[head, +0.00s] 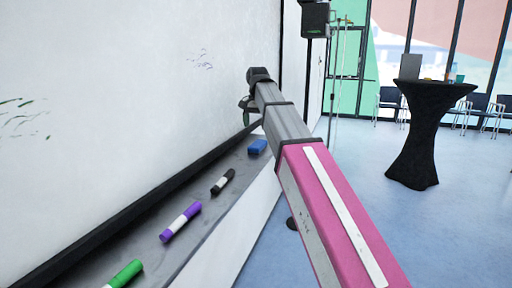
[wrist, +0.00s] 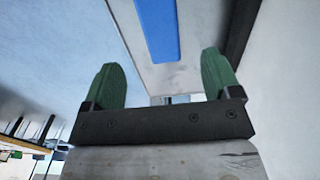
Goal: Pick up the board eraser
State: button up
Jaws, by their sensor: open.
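The board eraser (head: 257,147) is a small blue block lying on the grey ledge (head: 215,212) under the whiteboard, beyond the markers. In the wrist view the blue eraser (wrist: 157,30) shows as a long strip at the top, cut off by the frame edge. My gripper (head: 248,104) is above the ledge near the whiteboard, partly hidden by my arm in the head view. In the wrist view its two green fingers (wrist: 162,78) are spread wide with nothing between them. The eraser lies ahead of the fingers, roughly in line with the gap and apart from them.
A black marker (head: 222,182), a purple marker (head: 180,222) and a green marker (head: 124,274) lie along the ledge. The whiteboard (head: 130,85) rises directly beside it. A black-draped table (head: 418,135) and chairs stand at the back right. The blue floor there is largely clear.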

aim_at(258, 143)
jog(key=f, duration=0.9)
jog(key=shift+w+d+f, duration=0.15)
jog(key=shift+w+f, duration=0.1)
jog(key=shift+w, duration=0.05)
jog(key=c, duration=1)
